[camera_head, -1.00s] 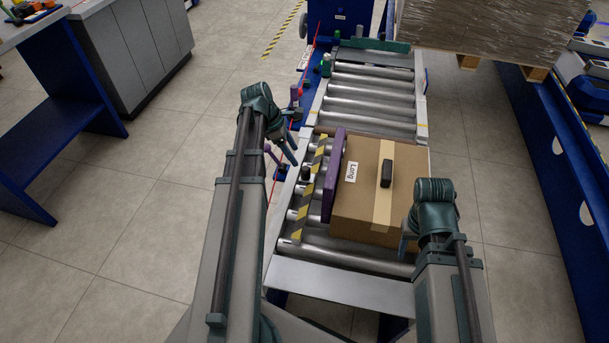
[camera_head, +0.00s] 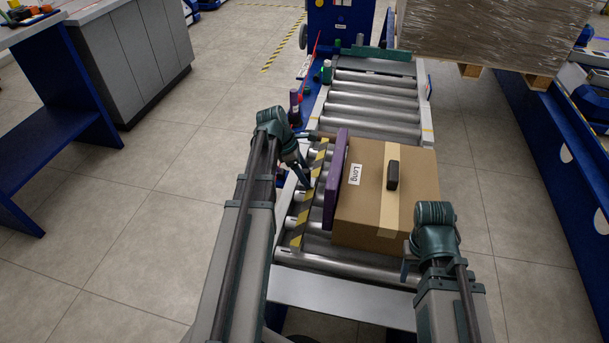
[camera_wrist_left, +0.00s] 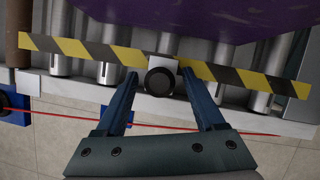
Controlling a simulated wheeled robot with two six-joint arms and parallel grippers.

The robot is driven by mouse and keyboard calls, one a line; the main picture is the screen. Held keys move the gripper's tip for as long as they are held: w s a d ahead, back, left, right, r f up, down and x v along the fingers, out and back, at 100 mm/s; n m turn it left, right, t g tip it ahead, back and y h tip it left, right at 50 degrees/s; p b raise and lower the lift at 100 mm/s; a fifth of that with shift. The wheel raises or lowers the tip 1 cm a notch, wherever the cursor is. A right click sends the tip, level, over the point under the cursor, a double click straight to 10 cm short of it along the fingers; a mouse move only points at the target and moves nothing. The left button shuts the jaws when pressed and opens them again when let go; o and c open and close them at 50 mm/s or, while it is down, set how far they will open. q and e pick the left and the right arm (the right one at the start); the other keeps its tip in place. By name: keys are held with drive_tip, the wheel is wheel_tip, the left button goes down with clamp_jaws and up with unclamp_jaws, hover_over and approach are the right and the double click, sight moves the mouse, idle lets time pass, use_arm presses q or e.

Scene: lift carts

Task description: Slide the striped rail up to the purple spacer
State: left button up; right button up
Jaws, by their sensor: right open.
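The striped rail (camera_head: 314,186), yellow and black, lies along the left side of the roller bed. The purple spacer (camera_head: 334,190) stands upright against the left face of a cardboard box. A strip of rollers shows between rail and spacer. In the left wrist view the rail (camera_wrist_left: 70,47) crosses with a round dark knob (camera_wrist_left: 160,81) at its middle, and the spacer (camera_wrist_left: 200,14) is above it. My left gripper (camera_wrist_left: 160,78) is open, one finger on each side of the knob, with small gaps. My right gripper (camera_head: 405,266) is open by the box's near right corner.
The cardboard box (camera_head: 412,195) with a black object (camera_head: 392,175) on top fills the right of the near rollers. Far rollers (camera_head: 372,103) are clear. A wrapped pallet load (camera_head: 490,30) stands behind right. A blue-legged bench (camera_head: 75,110) stands left, with open floor between.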

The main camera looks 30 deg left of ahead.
use_arm(q)
clamp_jaws()
idle(1.3)
